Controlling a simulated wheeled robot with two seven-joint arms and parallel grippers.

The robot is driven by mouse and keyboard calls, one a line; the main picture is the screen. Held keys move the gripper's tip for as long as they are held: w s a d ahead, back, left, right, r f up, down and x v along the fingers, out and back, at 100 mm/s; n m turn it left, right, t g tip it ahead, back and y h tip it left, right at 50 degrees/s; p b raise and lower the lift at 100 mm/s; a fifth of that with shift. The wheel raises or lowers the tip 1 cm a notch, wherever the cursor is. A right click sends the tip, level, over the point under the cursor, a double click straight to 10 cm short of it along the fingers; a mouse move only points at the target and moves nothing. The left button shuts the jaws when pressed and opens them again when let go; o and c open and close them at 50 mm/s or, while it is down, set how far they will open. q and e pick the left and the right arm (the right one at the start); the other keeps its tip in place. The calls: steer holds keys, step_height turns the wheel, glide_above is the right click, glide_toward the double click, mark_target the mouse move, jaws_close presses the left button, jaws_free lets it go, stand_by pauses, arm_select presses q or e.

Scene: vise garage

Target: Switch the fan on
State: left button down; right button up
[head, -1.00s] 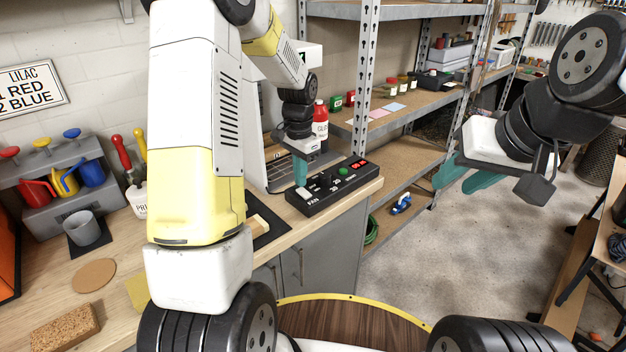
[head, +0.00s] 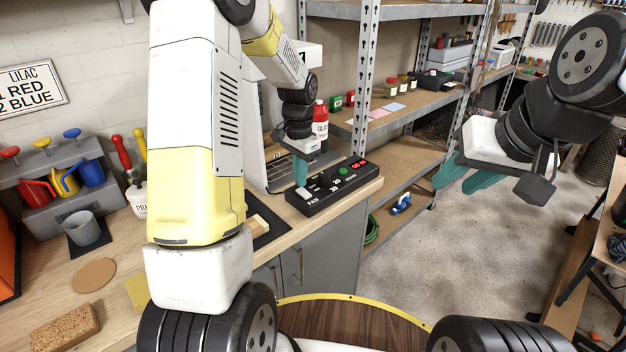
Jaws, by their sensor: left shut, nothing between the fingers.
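The black control box (head: 335,188) sits on the bench near its right end. It has a white switch (head: 304,192) beside the label FAN at its near left end, a green button (head: 343,170) and a red button (head: 358,165). My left gripper (head: 300,184) points down with its teal fingers shut and empty. Its tips are at the FAN switch; whether they touch it, and the switch's exact position, I cannot tell. The fan itself is not identifiable. My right gripper (head: 464,180) hangs open and empty in the air at the right.
A metal shelf post (head: 362,90) rises behind the box. A grey cup (head: 84,228), a cork coaster (head: 94,275) and a cork block (head: 66,332) are on the bench at left.

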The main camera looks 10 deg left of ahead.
mark_target(301, 190)
arm_select(q)
steer(key=shift+f, duration=0.95)
stand_by(0.4)
steer(key=shift+r, duration=3.55)
steer(key=s+r+n+t+h, duration=0.1)
steer(key=s+r+n+t, duration=0.2)
steer(key=s+r, duration=0.9)
steer(key=s+d+r+n+t, duration=0.1)
steer(key=s+n, duration=0.1)
steer(key=s, duration=0.4)
steer(key=s+d+r+n+t+h, duration=0.1)
steer(key=s+n+t, duration=0.1)
steer(key=s, duration=0.4)
steer(key=shift+s+r, duration=0.15)
